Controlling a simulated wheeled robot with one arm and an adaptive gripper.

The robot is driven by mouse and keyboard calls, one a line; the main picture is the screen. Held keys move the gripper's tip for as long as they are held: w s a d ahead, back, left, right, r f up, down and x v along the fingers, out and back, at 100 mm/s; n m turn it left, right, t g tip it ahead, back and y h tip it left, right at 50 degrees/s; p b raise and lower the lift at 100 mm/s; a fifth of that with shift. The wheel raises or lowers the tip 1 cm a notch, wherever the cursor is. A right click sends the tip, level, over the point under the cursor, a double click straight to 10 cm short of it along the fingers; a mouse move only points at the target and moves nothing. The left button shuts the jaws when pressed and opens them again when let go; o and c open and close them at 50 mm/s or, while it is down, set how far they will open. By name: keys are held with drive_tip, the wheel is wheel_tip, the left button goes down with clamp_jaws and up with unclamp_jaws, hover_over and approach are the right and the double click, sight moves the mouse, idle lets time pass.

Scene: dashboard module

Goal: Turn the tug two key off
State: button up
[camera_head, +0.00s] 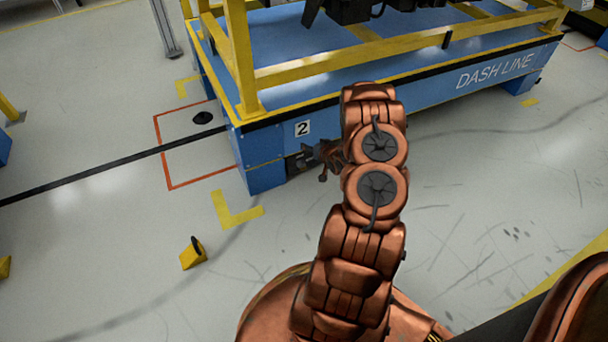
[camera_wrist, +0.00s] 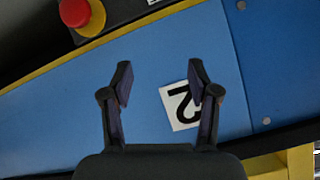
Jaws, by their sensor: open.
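Tug two is the blue cart (camera_head: 262,150) with a white "2" label (camera_head: 303,129) on its side. The label (camera_wrist: 178,106) shows upside down behind the right finger. A red button on a yellow base (camera_wrist: 80,14) sits on a dark panel at the upper left. I cannot make out the key in either view.
A yellow frame (camera_head: 238,55) stands on the blue cart body. A yellow wheel chock (camera_head: 192,253) lies on the floor at the lower left. The grey floor (camera_head: 130,215) left of the cart is mostly clear, with painted marks.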

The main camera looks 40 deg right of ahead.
sight(304, 167)
drive_tip(key=s+a+f+m+t+h+b, duration=0.1)
drive_tip(key=s+a+f+m+t+b, duration=0.2)
drive_tip(key=f, duration=0.4)
drive_tip(key=s+f+m+t+b, duration=0.1)
drive_tip(key=f+m+t+b, duration=0.15)
drive_tip(key=f+b, duration=0.4)
drive_tip(key=shift+n, duration=0.35)
drive_tip(key=shift+b+x, duration=0.85)
drive_tip(key=shift+x, duration=2.9)
clamp_jaws()
